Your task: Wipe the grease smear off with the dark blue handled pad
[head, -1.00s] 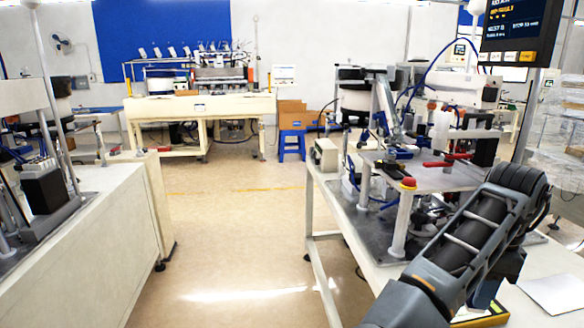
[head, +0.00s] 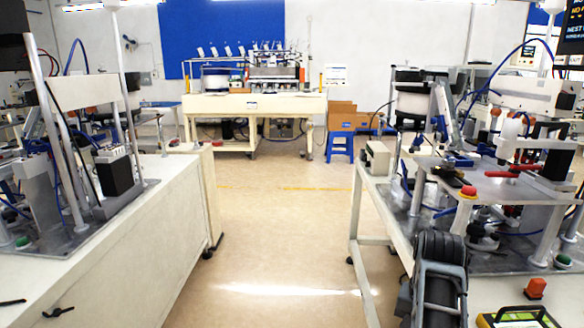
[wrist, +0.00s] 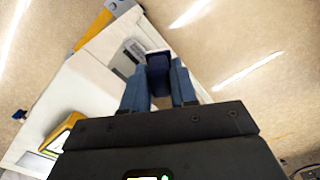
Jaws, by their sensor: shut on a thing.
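My gripper (wrist: 158,90) shows in the wrist view, its two fingers shut on the dark blue handled pad (wrist: 158,72). The pad is held between the fingertips, and its far end has a pale edge. Its wiping face is hidden from me. In the head view only part of my arm shows at the lower right, and the gripper and pad are out of sight there. I cannot make out the grease smear in either view.
A white bench (head: 130,240) with machinery stands at left. Between them the floor (head: 280,230) is clear. A blue stool (head: 340,146) stands behind.

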